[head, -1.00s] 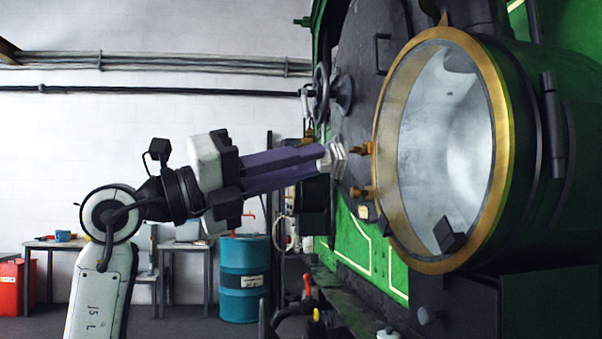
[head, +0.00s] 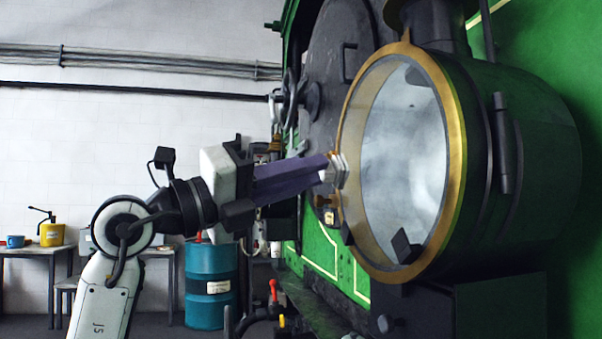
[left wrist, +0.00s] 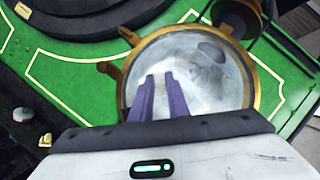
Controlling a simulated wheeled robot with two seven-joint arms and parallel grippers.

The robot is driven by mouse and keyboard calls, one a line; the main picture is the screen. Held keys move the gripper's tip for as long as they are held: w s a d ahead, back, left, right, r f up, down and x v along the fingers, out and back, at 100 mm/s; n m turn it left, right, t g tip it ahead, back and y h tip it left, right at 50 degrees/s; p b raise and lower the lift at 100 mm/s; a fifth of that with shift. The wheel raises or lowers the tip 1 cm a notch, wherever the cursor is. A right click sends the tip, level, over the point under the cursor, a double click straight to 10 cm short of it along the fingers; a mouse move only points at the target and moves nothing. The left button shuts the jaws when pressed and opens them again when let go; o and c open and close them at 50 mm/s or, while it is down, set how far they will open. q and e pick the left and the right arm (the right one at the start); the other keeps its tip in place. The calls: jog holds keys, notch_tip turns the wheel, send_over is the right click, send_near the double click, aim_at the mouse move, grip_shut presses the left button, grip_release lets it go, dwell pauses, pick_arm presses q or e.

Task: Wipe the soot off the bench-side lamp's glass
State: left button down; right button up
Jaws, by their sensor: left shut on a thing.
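The lamp (head: 455,130) is a big green drum with a brass rim, on the engine's front at the right of the head view. Its round glass (head: 400,150) has cloudy grey patches; it also fills the middle of the left wrist view (left wrist: 215,85). My left gripper (head: 326,169), with purple fingers, is shut on a folded whitish cloth (head: 339,171). The cloth overlaps the rim's left edge in the head view; I cannot tell whether it touches. In the left wrist view the fingers (left wrist: 160,88) point at the glass. My right gripper is not in view.
A dark block (head: 405,246) shows at the glass's lower edge. The engine's round dark door (head: 335,90) and green front stand behind the gripper. A blue drum (head: 211,285) and a bench with a yellow can (head: 52,234) stand further back at the left.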

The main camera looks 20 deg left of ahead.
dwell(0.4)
pick_arm(q)
jog(key=shift+w+d, duration=0.2)
jog(key=shift+d, duration=0.05)
jog(key=shift+w+d+p, duration=0.35)
jog(key=shift+d, duration=0.2)
dwell(0.3)
